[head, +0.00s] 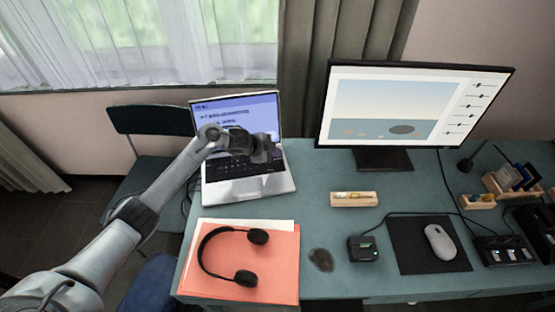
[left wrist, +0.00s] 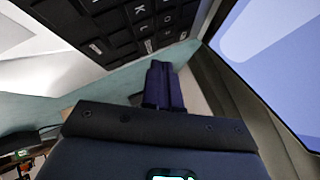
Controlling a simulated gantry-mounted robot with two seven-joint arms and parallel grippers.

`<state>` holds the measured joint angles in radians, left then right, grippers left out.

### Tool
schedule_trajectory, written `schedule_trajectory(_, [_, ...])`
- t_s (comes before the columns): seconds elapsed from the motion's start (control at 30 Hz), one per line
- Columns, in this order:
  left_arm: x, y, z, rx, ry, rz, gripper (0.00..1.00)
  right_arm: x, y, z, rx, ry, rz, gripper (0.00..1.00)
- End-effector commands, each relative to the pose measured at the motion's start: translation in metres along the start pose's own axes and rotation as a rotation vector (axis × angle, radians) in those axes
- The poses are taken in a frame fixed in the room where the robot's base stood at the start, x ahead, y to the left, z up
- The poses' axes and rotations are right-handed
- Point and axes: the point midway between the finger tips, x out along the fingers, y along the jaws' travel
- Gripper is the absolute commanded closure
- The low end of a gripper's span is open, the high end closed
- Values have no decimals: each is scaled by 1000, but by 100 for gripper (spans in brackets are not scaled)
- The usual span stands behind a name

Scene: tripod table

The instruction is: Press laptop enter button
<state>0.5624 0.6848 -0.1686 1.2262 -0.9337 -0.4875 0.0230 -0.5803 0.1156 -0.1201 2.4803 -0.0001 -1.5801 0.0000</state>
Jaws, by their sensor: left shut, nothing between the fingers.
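The open silver laptop (head: 240,190) stands on the left of the desk, its blue-lit screen (head: 240,104) facing me. My left arm comes in from the left, and my left gripper (head: 268,150) is shut and empty over the right part of the black keyboard (head: 222,174). The gripper covers the upper right keys, and I cannot make out the enter key. In the left wrist view the closed fingertips (left wrist: 161,70) show below the keys (left wrist: 120,22), with the screen (left wrist: 270,50) at right. Contact with a key cannot be told. My right gripper is not in view.
A monitor (head: 415,105) stands right of the laptop. Headphones (head: 215,262) lie on an orange folder (head: 270,280) in front. A wooden tray (head: 354,199), a mouse (head: 440,242) on a black pad (head: 408,258) and a small black device (head: 362,250) lie to the right.

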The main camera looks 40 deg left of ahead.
Motion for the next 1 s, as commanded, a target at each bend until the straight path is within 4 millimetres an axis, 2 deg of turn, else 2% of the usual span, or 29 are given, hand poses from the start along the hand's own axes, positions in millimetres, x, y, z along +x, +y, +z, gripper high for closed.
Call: schedule_trajectory(1.0, [6,4,5,0,0,0,100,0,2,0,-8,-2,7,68])
